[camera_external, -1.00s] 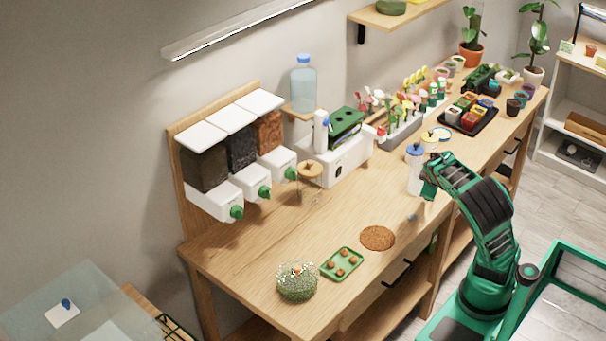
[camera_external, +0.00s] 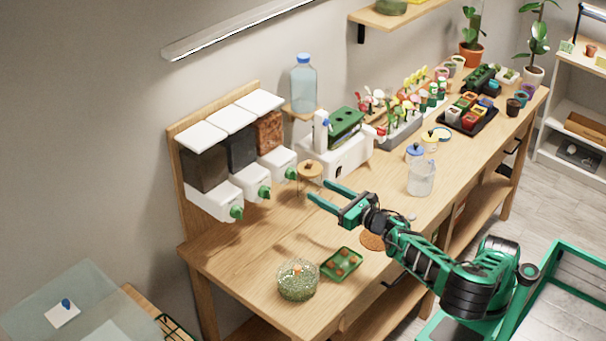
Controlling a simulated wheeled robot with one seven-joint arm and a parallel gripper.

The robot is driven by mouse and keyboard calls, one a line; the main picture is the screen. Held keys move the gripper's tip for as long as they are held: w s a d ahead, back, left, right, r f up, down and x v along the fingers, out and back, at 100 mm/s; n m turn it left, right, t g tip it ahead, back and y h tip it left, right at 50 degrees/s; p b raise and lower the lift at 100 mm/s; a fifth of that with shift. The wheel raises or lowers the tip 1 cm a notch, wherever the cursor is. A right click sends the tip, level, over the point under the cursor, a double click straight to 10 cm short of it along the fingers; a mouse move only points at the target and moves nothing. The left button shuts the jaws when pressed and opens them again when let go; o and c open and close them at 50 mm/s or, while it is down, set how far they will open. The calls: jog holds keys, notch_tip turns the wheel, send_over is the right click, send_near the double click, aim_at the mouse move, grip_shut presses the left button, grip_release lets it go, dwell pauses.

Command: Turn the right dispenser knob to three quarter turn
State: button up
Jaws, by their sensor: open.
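Three wall-mounted dispensers with white lids and white bases stand at the left of the bench, each with a green knob. The right dispenser (camera_external: 270,133) holds reddish-brown material, and its green knob (camera_external: 291,174) faces the bench. The middle knob (camera_external: 264,192) and left knob (camera_external: 236,212) sit to its left. My gripper (camera_external: 318,191) is open and empty above the bench. Its two green fingers point left toward the dispensers, a short way right of and below the right knob, apart from it. The right knob's exact turn angle is too small to tell.
A jar with a wooden lid (camera_external: 310,170) stands close to my fingertips, by the right dispenser. A white device with a green top (camera_external: 345,150) is behind. A clear jug (camera_external: 421,178) stands right.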

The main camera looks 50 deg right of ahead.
aim_at(296, 177)
jog(key=w, duration=1)
jog(key=shift+w+d, duration=0.1)
jog(key=shift+w, duration=0.15)
jog(key=shift+c, duration=0.5)
jog(key=c, duration=1)
